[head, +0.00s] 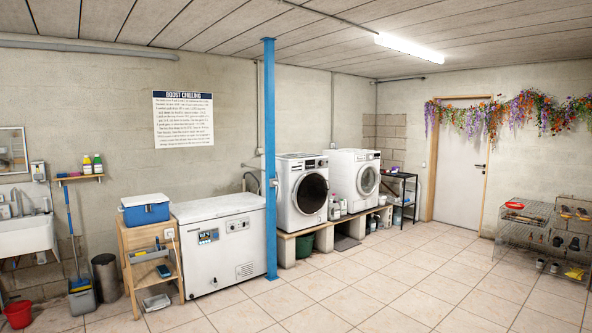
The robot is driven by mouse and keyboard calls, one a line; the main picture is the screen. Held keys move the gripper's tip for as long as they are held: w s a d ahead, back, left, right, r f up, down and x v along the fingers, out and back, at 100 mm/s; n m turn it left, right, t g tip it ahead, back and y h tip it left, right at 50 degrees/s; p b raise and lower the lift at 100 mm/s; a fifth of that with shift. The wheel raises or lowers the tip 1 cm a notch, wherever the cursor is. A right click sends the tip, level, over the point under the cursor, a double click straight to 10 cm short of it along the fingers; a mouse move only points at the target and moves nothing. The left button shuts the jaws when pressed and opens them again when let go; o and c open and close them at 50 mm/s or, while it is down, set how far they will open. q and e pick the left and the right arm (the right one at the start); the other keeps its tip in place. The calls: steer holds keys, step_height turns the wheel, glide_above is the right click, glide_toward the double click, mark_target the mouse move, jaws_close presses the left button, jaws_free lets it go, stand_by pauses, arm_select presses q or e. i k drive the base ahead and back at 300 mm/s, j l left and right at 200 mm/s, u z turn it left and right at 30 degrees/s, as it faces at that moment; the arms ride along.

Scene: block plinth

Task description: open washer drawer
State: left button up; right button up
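Two white front-loading machines stand side by side on a low block plinth (288,252) against the back wall. The nearer machine (283,199) has a dark round door (311,194), which looks shut, and a control panel (312,164) along its top front. The farther machine (341,177) has a grey-rimmed round door (369,180) and a similar top panel. Any drawer front is too small to make out clearly, and no drawer visibly sticks out. Neither of my grippers is in view.
A blue post (270,150) stands just left of the nearer machine, beside a white chest freezer (227,262). Bottles (336,209) stand between the machines. A wire rack (523,233) is at right. The tiled floor (390,270) in front is clear.

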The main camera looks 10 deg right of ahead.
mark_target(290, 165)
steer(key=z, duration=0.5)
steer(key=i, duration=4.85)
steer(key=i+z, duration=0.1)
steer(key=i, duration=1.5)
steer(key=i+j, duration=0.2)
steer(key=i, duration=1.4)
